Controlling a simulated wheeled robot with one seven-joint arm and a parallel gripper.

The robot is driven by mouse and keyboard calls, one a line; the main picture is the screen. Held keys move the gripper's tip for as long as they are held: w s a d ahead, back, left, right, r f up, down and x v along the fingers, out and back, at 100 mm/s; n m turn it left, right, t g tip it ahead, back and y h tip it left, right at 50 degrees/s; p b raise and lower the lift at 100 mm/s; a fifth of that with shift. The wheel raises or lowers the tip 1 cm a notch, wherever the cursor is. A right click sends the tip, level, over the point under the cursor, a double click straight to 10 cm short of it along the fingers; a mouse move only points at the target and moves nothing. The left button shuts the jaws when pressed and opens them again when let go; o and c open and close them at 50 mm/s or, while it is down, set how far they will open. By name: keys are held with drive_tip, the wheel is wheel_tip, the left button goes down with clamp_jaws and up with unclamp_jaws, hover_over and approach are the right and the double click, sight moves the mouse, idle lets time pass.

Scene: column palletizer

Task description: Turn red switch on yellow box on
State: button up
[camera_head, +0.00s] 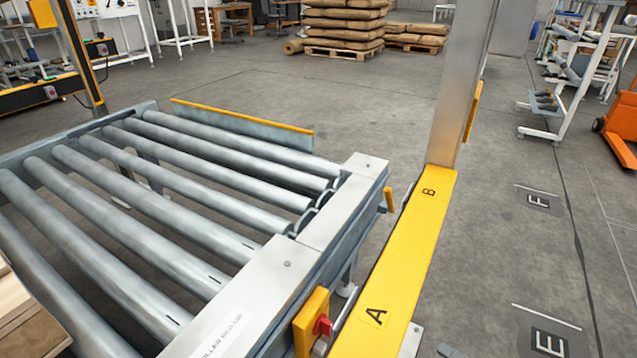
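A yellow box (308,326) is mounted on the near right side of the roller conveyor frame, low in the head view. A red switch (323,325) sticks out from the right face of the box. Its on or off position is too small to tell. My gripper is not in view.
A roller conveyor (322,212) fills the left and middle. A yellow beam (410,250) marked A and B runs close beside it on the right, with a grey post (465,90) rising at its far end. Open floor (520,260) lies to the right. Stacked sacks (345,22) stand far back.

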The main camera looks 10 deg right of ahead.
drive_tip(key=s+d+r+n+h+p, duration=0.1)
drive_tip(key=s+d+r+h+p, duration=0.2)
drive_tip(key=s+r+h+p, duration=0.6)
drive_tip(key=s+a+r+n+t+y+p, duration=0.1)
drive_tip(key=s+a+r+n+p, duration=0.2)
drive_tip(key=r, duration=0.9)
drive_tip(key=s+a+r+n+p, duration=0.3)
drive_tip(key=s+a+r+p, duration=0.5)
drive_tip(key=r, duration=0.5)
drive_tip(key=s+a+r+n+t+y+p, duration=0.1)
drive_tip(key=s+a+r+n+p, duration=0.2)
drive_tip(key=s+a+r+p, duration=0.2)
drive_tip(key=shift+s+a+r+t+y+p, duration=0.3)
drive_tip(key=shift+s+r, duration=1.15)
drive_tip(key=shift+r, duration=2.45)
